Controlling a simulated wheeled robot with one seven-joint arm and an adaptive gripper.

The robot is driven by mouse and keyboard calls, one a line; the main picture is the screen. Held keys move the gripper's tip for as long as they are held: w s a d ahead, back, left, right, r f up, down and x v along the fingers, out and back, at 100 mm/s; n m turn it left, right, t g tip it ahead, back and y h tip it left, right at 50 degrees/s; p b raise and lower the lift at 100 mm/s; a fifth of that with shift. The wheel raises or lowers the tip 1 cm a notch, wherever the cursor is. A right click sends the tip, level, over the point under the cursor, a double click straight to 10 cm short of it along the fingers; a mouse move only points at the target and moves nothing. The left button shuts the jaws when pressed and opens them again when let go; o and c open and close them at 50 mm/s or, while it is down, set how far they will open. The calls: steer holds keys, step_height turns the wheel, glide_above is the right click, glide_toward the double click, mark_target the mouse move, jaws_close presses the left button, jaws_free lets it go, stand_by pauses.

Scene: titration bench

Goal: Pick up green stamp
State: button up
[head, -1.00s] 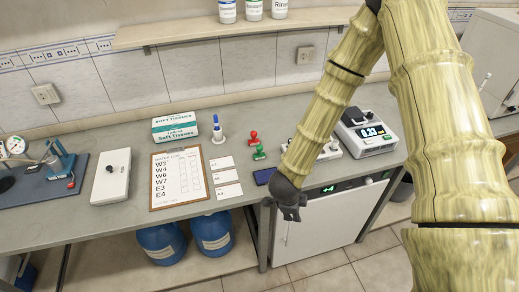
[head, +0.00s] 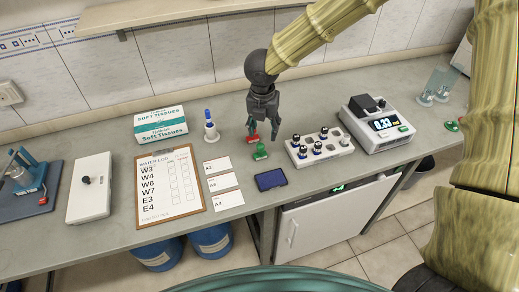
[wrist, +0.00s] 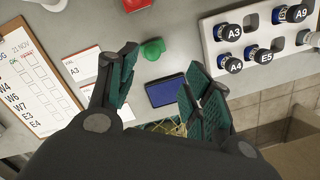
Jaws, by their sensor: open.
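The green stamp (head: 261,152) stands on the grey bench, between the white cards and the vial rack. In the wrist view the green stamp (wrist: 152,49) shows beyond and between my open fingers, nearer the left one. My gripper (head: 263,129) is open, points down and is empty. In the head view it hangs above the stamps, partly in front of the red stamp (head: 252,138) just behind the green one. Whether a fingertip touches the red stamp cannot be told. My gripper (wrist: 163,100) also shows from the wrist, its green pads apart.
A blue ink pad (head: 270,180) lies in front of the green stamp. A white vial rack (head: 320,148) stands to the right, cards (head: 222,182) and a clipboard (head: 168,190) to the left. A tissue box (head: 160,124) and a blue-capped bottle (head: 210,128) stand behind.

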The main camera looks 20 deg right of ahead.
mark_target(260, 144)
steer(key=f, duration=0.4)
steer(key=shift+w+a+p, duration=0.15)
steer(key=shift+w+p, duration=0.2)
steer(key=shift+f, duration=0.45)
steer(key=shift+w+a+f+p, duration=0.15)
steer(key=shift+f+p, duration=0.45)
steer(key=shift+f, duration=0.6)
steer(key=shift+w+d+f+p, duration=0.1)
steer(key=shift+w+f+p, duration=0.15)
steer(key=shift+f+p, duration=0.6)
steer(key=shift+f+b, duration=0.3)
steer(key=c, duration=1)
